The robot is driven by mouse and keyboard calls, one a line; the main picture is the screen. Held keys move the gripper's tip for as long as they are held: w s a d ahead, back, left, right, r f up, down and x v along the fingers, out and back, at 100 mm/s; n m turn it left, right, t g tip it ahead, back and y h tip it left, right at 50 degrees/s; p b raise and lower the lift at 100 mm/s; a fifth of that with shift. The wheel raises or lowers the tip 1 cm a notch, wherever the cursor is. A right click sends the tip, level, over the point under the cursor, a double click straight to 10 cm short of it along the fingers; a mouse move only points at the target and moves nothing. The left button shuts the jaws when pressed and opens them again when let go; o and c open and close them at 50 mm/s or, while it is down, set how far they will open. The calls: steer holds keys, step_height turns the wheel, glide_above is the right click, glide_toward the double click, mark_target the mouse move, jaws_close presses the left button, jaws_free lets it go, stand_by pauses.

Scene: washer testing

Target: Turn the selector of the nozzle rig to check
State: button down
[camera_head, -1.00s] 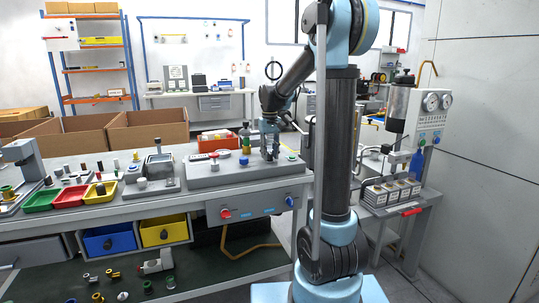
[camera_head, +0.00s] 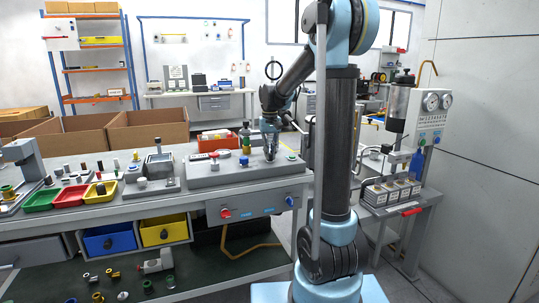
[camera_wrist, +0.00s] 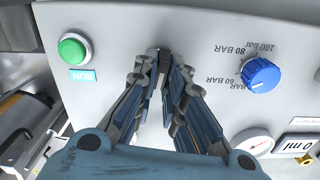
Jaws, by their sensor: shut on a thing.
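The nozzle rig (camera_head: 222,177) is a low grey box on the workbench, with my gripper (camera_head: 270,157) reaching down onto its top panel. In the wrist view, the gripper's fingers (camera_wrist: 160,60) come together at their tips, shut on a small dark part, taken as the selector. The fingers hide most of it, and its labels and pointer setting cannot be read. On the same panel (camera_wrist: 205,30), a blue pressure knob (camera_wrist: 260,75) is marked 60, 80 and 100 BAR. A green RUN button (camera_wrist: 74,49) is on the other side of the fingers.
Coloured trays (camera_head: 70,198) are further left on the bench.

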steer(key=m, duration=0.7)
steer(key=shift+d, duration=0.2)
stand_by(0.4)
steer(key=c, duration=1.7)
jaws_free()
steer(key=shift+o, duration=0.2)
step_height(320, 180, up, 12)
steer(key=shift+w, duration=0.1)
